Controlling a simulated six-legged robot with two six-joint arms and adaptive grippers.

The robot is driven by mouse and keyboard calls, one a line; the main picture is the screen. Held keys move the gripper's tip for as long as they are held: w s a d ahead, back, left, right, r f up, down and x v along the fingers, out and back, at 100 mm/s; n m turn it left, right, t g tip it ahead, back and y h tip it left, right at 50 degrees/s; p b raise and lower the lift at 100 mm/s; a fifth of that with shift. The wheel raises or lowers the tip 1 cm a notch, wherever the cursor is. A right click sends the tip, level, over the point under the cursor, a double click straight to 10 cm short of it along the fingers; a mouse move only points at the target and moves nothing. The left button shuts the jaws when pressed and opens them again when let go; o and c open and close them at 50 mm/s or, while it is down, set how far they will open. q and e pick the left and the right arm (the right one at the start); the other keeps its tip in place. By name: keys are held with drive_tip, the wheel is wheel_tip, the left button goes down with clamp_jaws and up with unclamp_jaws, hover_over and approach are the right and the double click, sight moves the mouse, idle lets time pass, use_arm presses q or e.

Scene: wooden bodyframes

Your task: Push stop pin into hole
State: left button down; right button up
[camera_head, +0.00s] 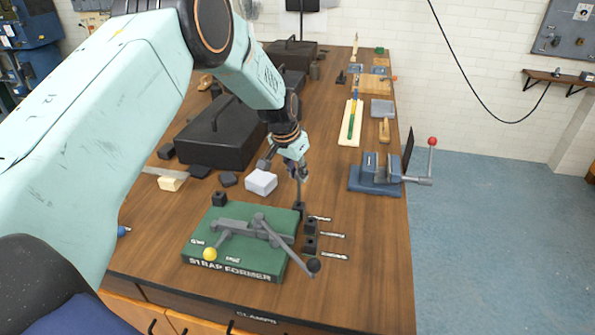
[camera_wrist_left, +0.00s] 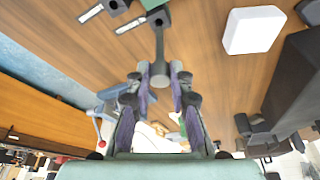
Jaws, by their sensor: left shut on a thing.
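My left gripper (camera_head: 297,172) is shut on a thin grey stop pin (camera_head: 299,190) above the back right corner of the green strap former base (camera_head: 232,272). The pin (camera_wrist_left: 159,52) also shows between the fingertips (camera_wrist_left: 160,80) in the left wrist view. It points down and its far end meets a small black block (camera_head: 299,207), also in the wrist view (camera_wrist_left: 158,17). I cannot tell whether the tip is inside the block's hole or only over it. My right gripper is not in view.
More black blocks (camera_head: 310,245) stand along the base's right side beside small labels (camera_head: 333,256). A white block (camera_head: 261,182) and a black toolbox (camera_head: 215,140) lie behind left. A blue vise (camera_head: 374,180) stands at the right edge. Bare wood (camera_head: 365,260) is free in front of it.

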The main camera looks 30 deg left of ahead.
sight(298, 187)
use_arm(q)
drive_tip(key=shift+s+f, duration=0.15)
drive_tip(key=shift+s, duration=0.05)
drive_tip(key=shift+w+f+b, duration=0.25)
drive_tip(key=shift+f+b, duration=0.15)
drive_tip(key=shift+s+r+p, duration=0.2)
drive_tip(key=shift+r+p, duration=0.15)
drive_tip(key=shift+r, duration=0.15)
drive_tip(key=shift+w+f, duration=0.15)
drive_tip(key=shift+s, duration=0.35)
drive_tip(key=shift+w, duration=0.15)
idle(0.8)
drive_tip(key=shift+f+b, duration=1.25)
drive_tip(key=shift+f, duration=0.55)
